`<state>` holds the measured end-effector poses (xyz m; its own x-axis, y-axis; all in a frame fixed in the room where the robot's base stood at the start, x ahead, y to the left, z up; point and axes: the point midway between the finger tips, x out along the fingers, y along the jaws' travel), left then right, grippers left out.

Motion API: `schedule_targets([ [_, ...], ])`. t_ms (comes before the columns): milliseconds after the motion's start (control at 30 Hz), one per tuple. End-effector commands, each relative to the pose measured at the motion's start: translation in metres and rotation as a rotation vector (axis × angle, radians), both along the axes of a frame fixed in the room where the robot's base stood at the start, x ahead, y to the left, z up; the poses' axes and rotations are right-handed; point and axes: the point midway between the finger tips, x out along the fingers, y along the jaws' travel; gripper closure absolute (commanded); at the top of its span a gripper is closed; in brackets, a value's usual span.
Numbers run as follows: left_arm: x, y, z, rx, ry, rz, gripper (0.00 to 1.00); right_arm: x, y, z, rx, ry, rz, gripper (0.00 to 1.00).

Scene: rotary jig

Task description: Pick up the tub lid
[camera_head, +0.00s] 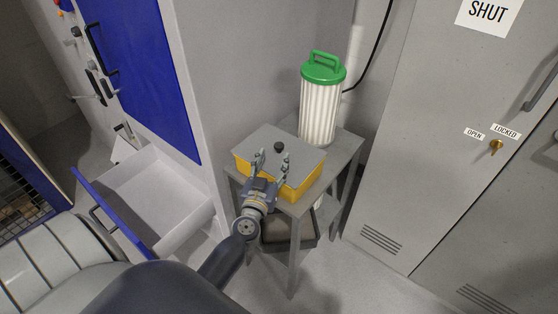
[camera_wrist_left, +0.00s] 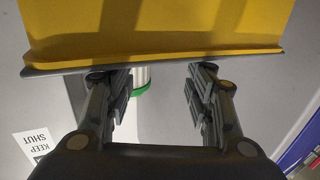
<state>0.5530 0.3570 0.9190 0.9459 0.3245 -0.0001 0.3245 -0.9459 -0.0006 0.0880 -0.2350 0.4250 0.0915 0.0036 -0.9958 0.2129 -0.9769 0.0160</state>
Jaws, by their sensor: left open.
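The tub lid (camera_head: 300,145) is a flat grey plate with a small black knob (camera_head: 278,146) on top. It lies on a yellow tub (camera_head: 305,184) standing on a small grey table. My left gripper (camera_head: 273,160) is open and empty at the near side of the lid, its fingers spread and the knob just beyond, between the tips in the picture. In the left wrist view the lid's thin grey edge (camera_wrist_left: 160,61) runs below the yellow tub wall (camera_wrist_left: 160,25). The open fingers (camera_wrist_left: 160,82) show there; the knob does not. Contact cannot be told. My right gripper is not in view.
A white ribbed canister (camera_head: 318,115) with a green handled cap stands behind the tub on the table (camera_head: 347,150). A dark tray (camera_head: 288,235) sits on the lower shelf. An open white drawer (camera_head: 155,195) is at left. A grey locker (camera_head: 430,130) stands at right.

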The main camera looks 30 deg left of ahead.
Motion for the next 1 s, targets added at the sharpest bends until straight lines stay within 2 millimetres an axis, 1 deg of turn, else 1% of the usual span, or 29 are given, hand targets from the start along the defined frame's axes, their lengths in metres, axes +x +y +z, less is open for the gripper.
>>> schedule_targets([
  [33,0.008,0.002,0.001,0.001,-0.004,0.0,0.51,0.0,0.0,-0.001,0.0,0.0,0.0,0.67],
  [67,0.011,0.004,0.002,0.0,-0.003,0.0,0.51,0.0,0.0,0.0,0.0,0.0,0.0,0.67],
  [267,0.028,0.009,0.001,0.0,-0.002,-0.001,0.51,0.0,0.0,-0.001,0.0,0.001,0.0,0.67],
  [400,0.05,0.017,0.002,0.0,-0.003,0.0,0.51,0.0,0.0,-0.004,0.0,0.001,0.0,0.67],
  [500,0.062,0.021,0.001,0.001,-0.002,0.0,0.51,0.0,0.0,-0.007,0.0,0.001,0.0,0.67],
  [633,0.071,0.024,0.001,-0.001,-0.001,0.0,0.51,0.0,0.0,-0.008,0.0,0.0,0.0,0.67],
  [867,0.071,0.024,0.001,0.0,0.0,-0.001,0.51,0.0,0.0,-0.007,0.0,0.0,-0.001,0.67],
  [967,0.071,0.024,0.001,0.0,0.0,-0.001,0.71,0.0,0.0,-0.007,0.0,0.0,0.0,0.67],
  [1000,0.071,0.024,0.001,0.0,0.0,-0.001,0.8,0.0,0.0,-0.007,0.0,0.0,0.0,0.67],
])
